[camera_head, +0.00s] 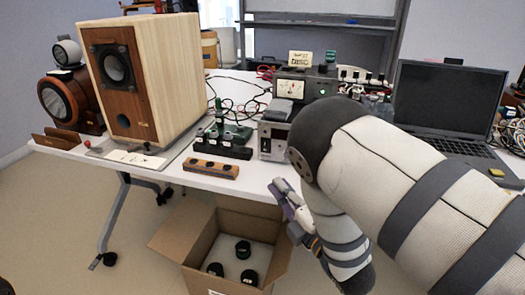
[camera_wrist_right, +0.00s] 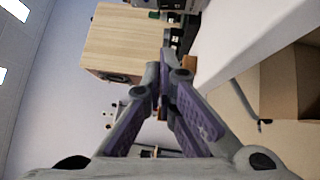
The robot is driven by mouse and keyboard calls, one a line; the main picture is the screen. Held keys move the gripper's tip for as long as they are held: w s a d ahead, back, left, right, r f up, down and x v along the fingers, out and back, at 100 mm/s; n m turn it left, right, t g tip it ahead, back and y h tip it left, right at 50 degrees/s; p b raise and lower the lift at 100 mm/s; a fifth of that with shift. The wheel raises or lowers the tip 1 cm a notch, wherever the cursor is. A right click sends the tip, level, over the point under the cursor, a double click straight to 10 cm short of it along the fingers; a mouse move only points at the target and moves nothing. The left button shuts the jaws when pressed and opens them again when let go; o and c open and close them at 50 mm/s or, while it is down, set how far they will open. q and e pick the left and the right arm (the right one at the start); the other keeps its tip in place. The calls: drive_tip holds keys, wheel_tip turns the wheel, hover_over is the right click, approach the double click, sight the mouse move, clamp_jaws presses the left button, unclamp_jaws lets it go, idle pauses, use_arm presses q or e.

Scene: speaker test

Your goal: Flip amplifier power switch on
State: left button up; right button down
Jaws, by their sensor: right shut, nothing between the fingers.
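A small grey metal box (camera_head: 272,141) stands near the front edge of the table, partly behind my right arm; it may be the amplifier, but I cannot make out its power switch. Behind it stands a dark unit with a lit meter (camera_head: 294,89). My right gripper (camera_head: 278,188), with purple finger pads, is at the table's front edge, in front of and below the grey box, touching nothing that I can see. In the right wrist view its fingers (camera_wrist_right: 162,80) are shut and empty. My left gripper is not in view.
A large wooden speaker (camera_head: 175,75) stands on the white table (camera_head: 215,182), with a green test fixture (camera_head: 225,138) and a wooden block (camera_head: 210,168) to its right. An open laptop (camera_head: 445,105) is at the right. A cardboard box (camera_head: 205,240) is on the floor below.

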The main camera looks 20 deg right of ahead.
approach(265, 146)
drive_tip(key=a, duration=0.1)
drive_tip(key=w+a, duration=0.1)
drive_tip(key=a, duration=0.1)
drive_tip(key=w+a+r, duration=0.1)
drive_tip(key=a, duration=0.1)
drive_tip(key=shift+a+b, duration=0.2)
drive_tip(key=shift+b, duration=0.15)
drive_tip(key=w, duration=0.1)
drive_tip(key=w+d, duration=0.1)
drive_tip(key=w, duration=0.1)
drive_tip(key=shift+w+d+r, duration=0.2)
drive_tip(key=shift+d+r, duration=0.05)
drive_tip(key=shift+w+d+r, duration=0.1)
drive_tip(key=shift+w+d, duration=0.15)
drive_tip(key=shift+w, duration=0.1)
drive_tip(key=shift+w+r, duration=0.1)
drive_tip(key=shift+r, duration=0.15)
drive_tip(key=shift+w+d+r+m+g+p, duration=0.2)
drive_tip(key=shift+m+g+p, duration=0.1)
drive_tip(key=shift+m+g, duration=0.15)
drive_tip(key=shift+f, duration=0.2)
